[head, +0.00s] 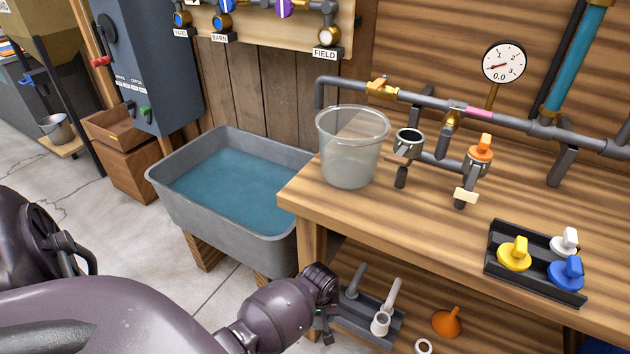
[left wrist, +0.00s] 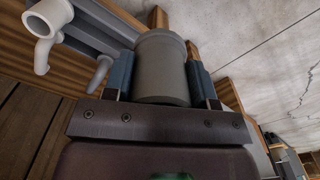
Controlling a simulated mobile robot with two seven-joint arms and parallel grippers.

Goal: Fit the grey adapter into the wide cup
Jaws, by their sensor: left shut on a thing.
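My left gripper (head: 324,318) is low in front of the bench, beside the lower shelf. The adapter is not clearly visible in the head view. The wide cup (head: 408,143) appears to be the dark, open-topped fitting on the bench pipe, with a brown lever at its front; it looks empty. My left gripper is well below it, to its left. My right gripper is not in view.
A clear bucket (head: 352,150) stands left of the cup. An orange-plugged fitting (head: 480,152) stands right. A black tray (head: 510,277) holds coloured plugs. A water-filled trough (head: 220,212) stands left.

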